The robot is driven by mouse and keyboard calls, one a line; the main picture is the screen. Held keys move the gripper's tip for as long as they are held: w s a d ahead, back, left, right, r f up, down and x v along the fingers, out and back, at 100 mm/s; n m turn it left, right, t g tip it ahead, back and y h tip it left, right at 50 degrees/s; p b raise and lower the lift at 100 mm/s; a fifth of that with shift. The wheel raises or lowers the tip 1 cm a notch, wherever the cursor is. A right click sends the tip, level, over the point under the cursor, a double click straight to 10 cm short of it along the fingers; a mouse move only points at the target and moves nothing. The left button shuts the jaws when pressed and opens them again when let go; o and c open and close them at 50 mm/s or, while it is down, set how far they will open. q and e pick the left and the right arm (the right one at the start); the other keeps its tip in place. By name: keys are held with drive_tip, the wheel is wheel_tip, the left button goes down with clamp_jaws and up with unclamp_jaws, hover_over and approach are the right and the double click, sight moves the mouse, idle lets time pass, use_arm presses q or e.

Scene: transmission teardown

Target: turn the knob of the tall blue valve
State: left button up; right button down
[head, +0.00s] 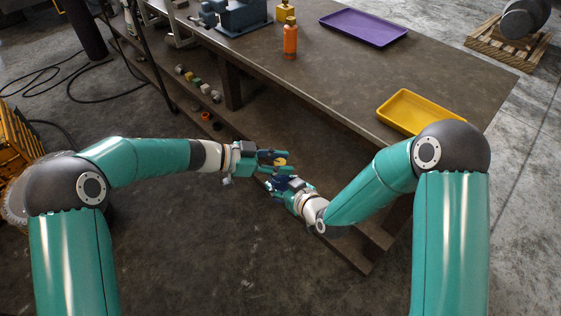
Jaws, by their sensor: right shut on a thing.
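My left gripper (275,161) is near the centre of the head view, with its fingers apart. A small yellow piece (281,161), perhaps the knob of the tall blue valve, shows between or right beside its fingertips; I cannot tell whether they touch it. My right gripper (279,184) is just below and is shut on a dark blue thing (284,182), which looks like the tall blue valve. The valve is small and mostly hidden by the fingers, so its tilt is hard to tell.
The brown workbench (330,75) lies behind the grippers. It carries a yellow tray (420,113), a purple tray (363,27), an orange bottle (290,38) and a blue-grey machine (240,15). Several small parts (197,83) lie on the lower shelf. Open floor lies in front.

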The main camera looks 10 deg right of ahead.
use_arm(q)
drive_tip(key=o, duration=0.4)
drive_tip(key=shift+c, duration=0.2)
drive_tip(key=v, duration=1.2)
drive_tip(key=shift+w+a+r, duration=0.1)
drive_tip(key=shift+a, duration=0.05)
drive_tip(key=v, duration=1.1)
drive_tip(key=shift+a, duration=0.3)
drive_tip(key=shift+r, duration=0.1)
